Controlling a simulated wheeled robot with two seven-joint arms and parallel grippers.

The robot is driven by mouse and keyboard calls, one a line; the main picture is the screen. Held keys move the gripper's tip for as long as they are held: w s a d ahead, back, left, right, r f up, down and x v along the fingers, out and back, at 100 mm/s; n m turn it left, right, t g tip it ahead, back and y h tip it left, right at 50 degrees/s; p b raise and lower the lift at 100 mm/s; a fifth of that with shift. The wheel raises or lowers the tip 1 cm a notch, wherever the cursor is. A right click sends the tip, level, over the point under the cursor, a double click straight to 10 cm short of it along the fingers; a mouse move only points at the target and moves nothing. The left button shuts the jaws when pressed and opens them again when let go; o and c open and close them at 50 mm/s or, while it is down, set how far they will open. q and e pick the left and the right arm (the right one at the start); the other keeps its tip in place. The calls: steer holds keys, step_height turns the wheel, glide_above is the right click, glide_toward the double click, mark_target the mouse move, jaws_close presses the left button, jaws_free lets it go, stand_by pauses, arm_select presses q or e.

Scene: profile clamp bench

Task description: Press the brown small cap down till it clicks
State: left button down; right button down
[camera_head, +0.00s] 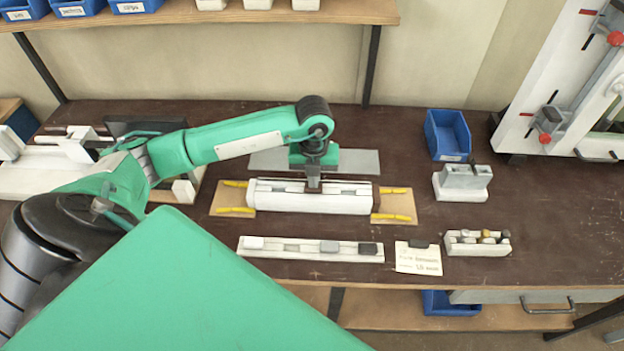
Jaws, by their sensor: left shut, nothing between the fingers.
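My left gripper (313,187) is shut and points straight down onto the top of the long white profile block (345,205) at the middle of the bench. Its fingertips are at or very close to the grooved top; whether they touch is too small to tell. I cannot make out a brown small cap under the fingertips, as the gripper covers that spot. A small white holder (476,249) at the right carries several small caps, one of them yellowish-brown (487,234). My right gripper is not in view.
A white rail (300,254) with white, grey and dark pieces lies in front of the block. A paper note (418,261) lies beside it. A blue bin (447,134) and a grey-topped block (462,184) stand to the right.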

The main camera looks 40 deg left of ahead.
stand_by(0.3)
arm_select(q)
steer(key=shift+r+p, duration=1.95)
steer(key=shift+r, duration=1.55)
steer(key=shift+s+f, duration=0.1)
steer(key=shift+f, duration=0.05)
